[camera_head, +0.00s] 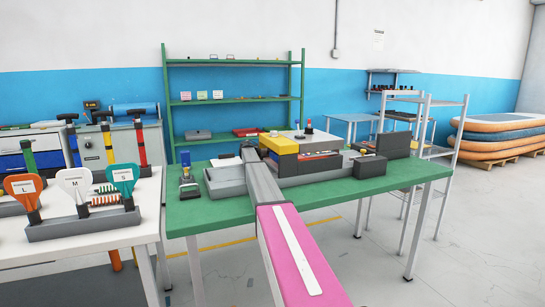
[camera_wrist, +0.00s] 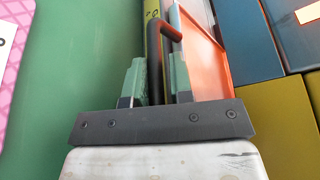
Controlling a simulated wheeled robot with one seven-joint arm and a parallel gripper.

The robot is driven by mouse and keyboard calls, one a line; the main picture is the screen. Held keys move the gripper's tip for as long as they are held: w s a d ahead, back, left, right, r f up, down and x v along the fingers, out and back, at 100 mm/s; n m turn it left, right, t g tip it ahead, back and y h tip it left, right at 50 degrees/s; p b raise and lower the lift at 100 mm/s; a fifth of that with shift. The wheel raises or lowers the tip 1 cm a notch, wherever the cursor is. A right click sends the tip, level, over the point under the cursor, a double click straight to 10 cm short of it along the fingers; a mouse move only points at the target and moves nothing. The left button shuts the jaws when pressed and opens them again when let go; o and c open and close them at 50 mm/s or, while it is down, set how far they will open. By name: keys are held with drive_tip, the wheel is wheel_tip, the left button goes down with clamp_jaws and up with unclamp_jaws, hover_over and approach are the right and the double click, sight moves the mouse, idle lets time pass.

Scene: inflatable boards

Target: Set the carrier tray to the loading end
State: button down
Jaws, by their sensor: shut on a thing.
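In the wrist view my gripper (camera_wrist: 156,78) has its two green-padded fingers on either side of a black bar handle (camera_wrist: 154,45), shut on it. The handle bends over at its top toward an orange, tray-like piece (camera_wrist: 208,62), which I take to be the carrier tray. This piece lies just right of the fingers, and its lower part is hidden behind my gripper body. In the head view my pink and grey arm reaches over the green table (camera_head: 210,217) to the bench unit, and its end hides the handle and most of the tray.
A grey open bin (camera_head: 225,180) sits left of my arm. Yellow (camera_head: 279,143), grey and dark blocks stand close on its right, with a black box (camera_head: 370,166) farther right. A white table (camera_head: 95,245) holds paddles marked L, M and S. The front right of the green table is clear.

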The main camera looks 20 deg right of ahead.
drive_tip(key=c, duration=1.1)
unclamp_jaws()
drive_tip(key=shift+w+f, duration=0.15)
drive_tip(key=shift+f, duration=0.2)
drive_tip(key=shift+r, duration=0.1)
drive_tip(key=shift+a+r, duration=0.1)
drive_tip(key=shift+a, duration=0.25)
drive_tip(key=v, duration=1)
drive_tip(key=shift+w, duration=0.1)
